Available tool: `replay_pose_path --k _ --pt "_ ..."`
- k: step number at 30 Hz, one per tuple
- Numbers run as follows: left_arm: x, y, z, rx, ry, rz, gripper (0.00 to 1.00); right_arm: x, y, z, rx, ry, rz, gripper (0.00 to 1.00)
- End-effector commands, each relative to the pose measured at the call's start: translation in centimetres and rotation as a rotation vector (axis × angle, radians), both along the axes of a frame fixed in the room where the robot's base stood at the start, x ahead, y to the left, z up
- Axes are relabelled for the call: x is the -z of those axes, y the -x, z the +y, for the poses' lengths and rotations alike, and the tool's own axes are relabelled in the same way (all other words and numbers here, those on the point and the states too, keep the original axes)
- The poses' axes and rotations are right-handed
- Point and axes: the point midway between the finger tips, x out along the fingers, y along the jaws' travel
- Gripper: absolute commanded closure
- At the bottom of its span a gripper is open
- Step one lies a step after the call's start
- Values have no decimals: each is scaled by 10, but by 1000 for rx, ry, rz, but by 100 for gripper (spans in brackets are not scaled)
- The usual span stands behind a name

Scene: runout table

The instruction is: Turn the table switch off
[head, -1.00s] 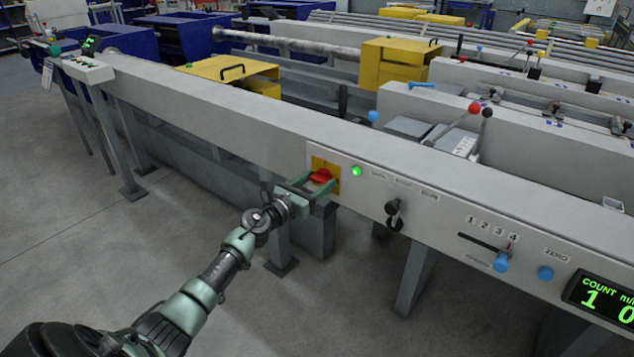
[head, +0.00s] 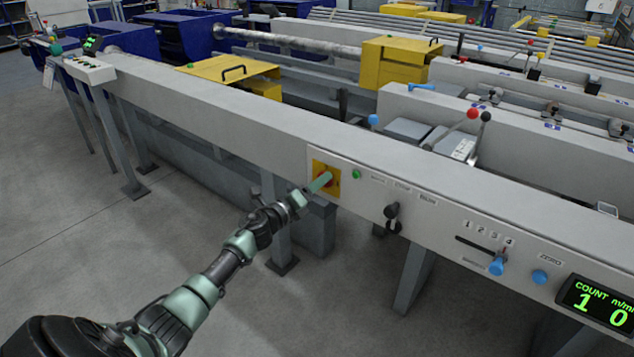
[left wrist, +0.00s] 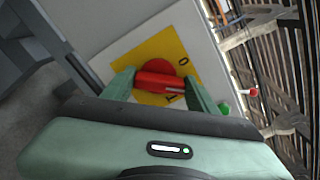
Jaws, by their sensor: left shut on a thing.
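The table switch is a red rotary knob (left wrist: 157,82) on a yellow plate (left wrist: 140,57) with 0 and I marks. In the head view the plate (head: 319,166) is on the grey table's front panel, and my gripper mostly hides the knob. My left gripper (head: 324,180) is shut on the knob, with one finger on each side of it in the left wrist view (left wrist: 165,88). A pale line marks the knob's right part there. The small green lamp (head: 356,174) right of the plate looks dark, unlit. My right gripper is not in view.
Right of the switch, the panel carries a black selector (head: 392,211), a blue slider knob (head: 497,265), a blue ZERO button (head: 540,277) and a green count display (head: 598,303). Table legs stand below. The floor at the left is clear.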

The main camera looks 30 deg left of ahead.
Motion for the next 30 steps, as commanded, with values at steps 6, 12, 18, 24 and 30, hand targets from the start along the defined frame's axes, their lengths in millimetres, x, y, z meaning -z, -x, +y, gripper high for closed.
replay_pose_path --k 6,12,18,24,30 --pt "-2 0 1 -1 207 16 82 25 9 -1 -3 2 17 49" --pt "-1 0 2 -2 388 30 82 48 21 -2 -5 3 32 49" --pt "0 0 3 -2 537 42 82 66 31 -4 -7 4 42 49" --pt "1 0 3 -2 644 50 82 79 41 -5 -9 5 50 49" --pt "2 0 3 -2 701 55 82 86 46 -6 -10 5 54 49"
